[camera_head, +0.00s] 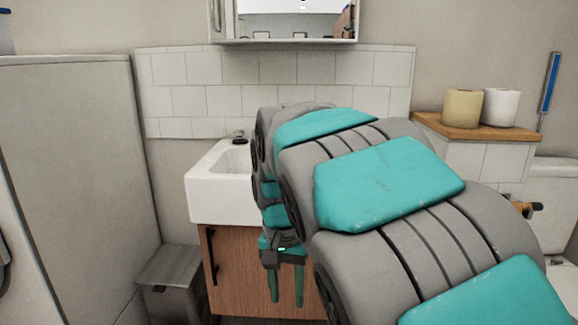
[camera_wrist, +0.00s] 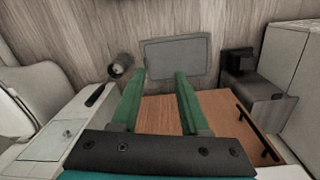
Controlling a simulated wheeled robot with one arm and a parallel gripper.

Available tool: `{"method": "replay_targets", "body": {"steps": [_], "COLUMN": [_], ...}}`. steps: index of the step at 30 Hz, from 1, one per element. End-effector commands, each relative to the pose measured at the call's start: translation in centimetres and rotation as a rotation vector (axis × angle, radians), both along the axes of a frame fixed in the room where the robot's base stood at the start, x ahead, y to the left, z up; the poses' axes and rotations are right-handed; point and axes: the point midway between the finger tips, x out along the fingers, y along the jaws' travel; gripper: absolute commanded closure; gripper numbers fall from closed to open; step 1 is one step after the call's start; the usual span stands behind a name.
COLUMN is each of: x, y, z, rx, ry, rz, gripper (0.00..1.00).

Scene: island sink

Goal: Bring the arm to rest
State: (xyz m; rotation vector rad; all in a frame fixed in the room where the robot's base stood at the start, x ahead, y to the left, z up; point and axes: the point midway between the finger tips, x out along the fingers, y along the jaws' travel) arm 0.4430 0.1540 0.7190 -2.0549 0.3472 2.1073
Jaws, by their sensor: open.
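My arm (camera_head: 390,185), grey with teal pads, reaches from the lower right toward the sink. My gripper (camera_head: 286,298) hangs at its end, pointing down in front of the wooden cabinet under the sink. In the wrist view my gripper (camera_wrist: 160,76) shows two green fingers spread apart with nothing between them. Beyond the fingertips lie the floor and a flat grey rectangle (camera_wrist: 178,58). The arm hides part of the sink and cabinet in the head view.
The white sink (camera_head: 208,203) sits on the wooden cabinet (camera_head: 240,270), which has a black handle (camera_head: 211,256). A grey bin (camera_head: 172,270) stands at its left. Two paper rolls (camera_head: 462,108) stand on a wooden ledge (camera_head: 475,131) at right. A tall grey panel (camera_head: 75,170) bounds the left.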

Motion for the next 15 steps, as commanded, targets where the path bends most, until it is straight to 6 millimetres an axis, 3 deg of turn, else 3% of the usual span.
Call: {"method": "replay_targets", "body": {"steps": [1, 6, 15], "x": [-1.5, -6.5, -16.9], "y": [-2.1, -7.5, -13.6], "z": [-0.2, -1.6, -5.8], "rx": [0.001, 0.008, 0.038], "ry": [0.008, 0.039, 0.093], "rz": [-0.002, 0.031, 0.152], "gripper": [0.55, 0.55, 0.55]}}
